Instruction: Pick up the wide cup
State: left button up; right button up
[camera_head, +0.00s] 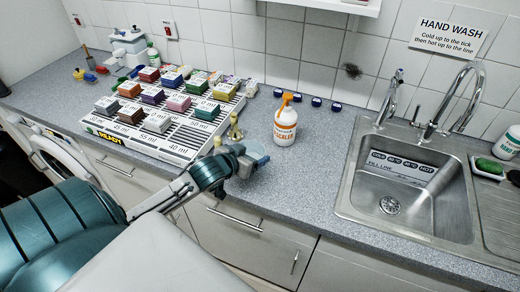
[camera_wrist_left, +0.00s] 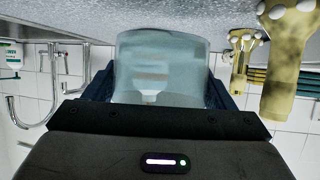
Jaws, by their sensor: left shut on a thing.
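The wide cup is a clear, pale blue vessel (camera_head: 258,153) near the front edge of the counter, left of the sink. In the left wrist view, which is upside down, the cup (camera_wrist_left: 160,65) fills the space between the dark fingers. My left gripper (camera_head: 248,160) is shut on it. A blurred white shape shows through its wall. I cannot tell whether the cup touches the counter. My right gripper is not in view.
Two yellowish posts (camera_head: 235,128) stand close beside the cup; they also show in the left wrist view (camera_wrist_left: 290,60). A white bottle with an orange spray top (camera_head: 285,125) stands behind it. A rack with labelled blocks (camera_head: 150,143) lies left, the sink (camera_head: 345,208) right.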

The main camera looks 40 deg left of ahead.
pick_arm(q)
jog(key=s, duration=0.4)
jog(key=shift+s+a+r, duration=0.2)
jog(key=shift+s+a, duration=0.1)
jog(key=shift+a, duration=0.05)
jog(key=shift+s+a+r, duration=0.1)
jog(key=shift+s+a, duration=0.05)
jog(key=shift+s, duration=0.4)
jog(key=shift+s+a+r, duration=0.1)
jog(key=shift+s, duration=0.45)
jog(key=shift+s, duration=0.1)
